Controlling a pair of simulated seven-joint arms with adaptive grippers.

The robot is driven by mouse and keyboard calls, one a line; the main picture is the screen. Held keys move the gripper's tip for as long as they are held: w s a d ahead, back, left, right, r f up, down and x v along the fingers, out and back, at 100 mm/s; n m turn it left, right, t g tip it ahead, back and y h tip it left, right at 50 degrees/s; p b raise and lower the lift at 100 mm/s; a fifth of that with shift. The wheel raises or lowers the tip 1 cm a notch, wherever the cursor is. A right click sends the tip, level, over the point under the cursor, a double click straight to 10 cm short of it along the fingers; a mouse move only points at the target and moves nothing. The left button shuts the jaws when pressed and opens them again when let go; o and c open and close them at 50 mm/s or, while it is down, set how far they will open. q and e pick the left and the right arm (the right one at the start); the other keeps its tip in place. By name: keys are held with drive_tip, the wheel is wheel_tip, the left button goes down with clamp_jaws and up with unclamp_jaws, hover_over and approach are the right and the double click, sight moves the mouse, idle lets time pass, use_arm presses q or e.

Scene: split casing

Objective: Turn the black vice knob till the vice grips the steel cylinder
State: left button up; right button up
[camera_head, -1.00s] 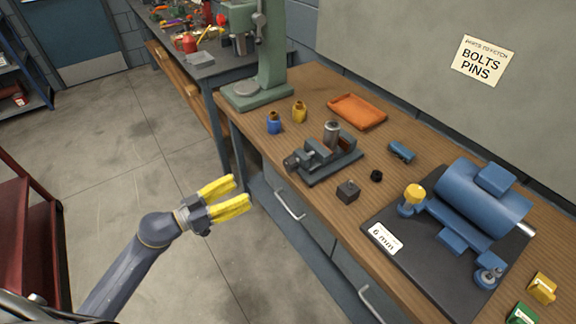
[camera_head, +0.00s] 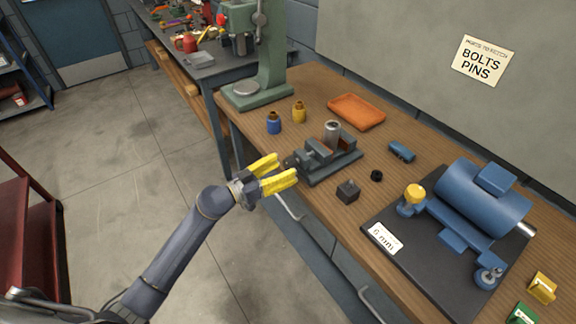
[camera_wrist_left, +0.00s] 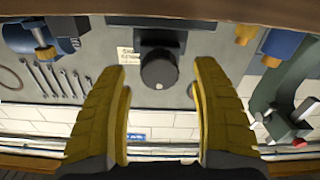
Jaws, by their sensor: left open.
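The grey vice (camera_head: 338,166) sits on the wooden bench, with the upright steel cylinder (camera_head: 332,131) at its jaws. I cannot tell whether the jaws touch the cylinder. The black vice knob (camera_head: 291,161) is at the vice's near left end. In the left wrist view the round knob (camera_wrist_left: 160,70) faces me, in line with the gap between my fingers. My left gripper (camera_head: 284,168), with yellow fingers, is open and empty, its tips just short of the knob at the bench's front edge. It also shows in the left wrist view (camera_wrist_left: 163,82). My right gripper is not in view.
A blue bottle (camera_head: 273,123) and a yellow bottle (camera_head: 299,112) stand left of the vice. An orange tray (camera_head: 357,110) lies behind it. A dark block (camera_head: 347,192) and a blue motor (camera_head: 478,200) are to the right. A green press (camera_head: 262,85) stands at back left.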

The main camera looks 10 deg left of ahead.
use_arm(q)
drive_tip(key=shift+x, duration=1.05)
drive_tip(key=shift+c, duration=0.2)
drive_tip(key=c, duration=1.3)
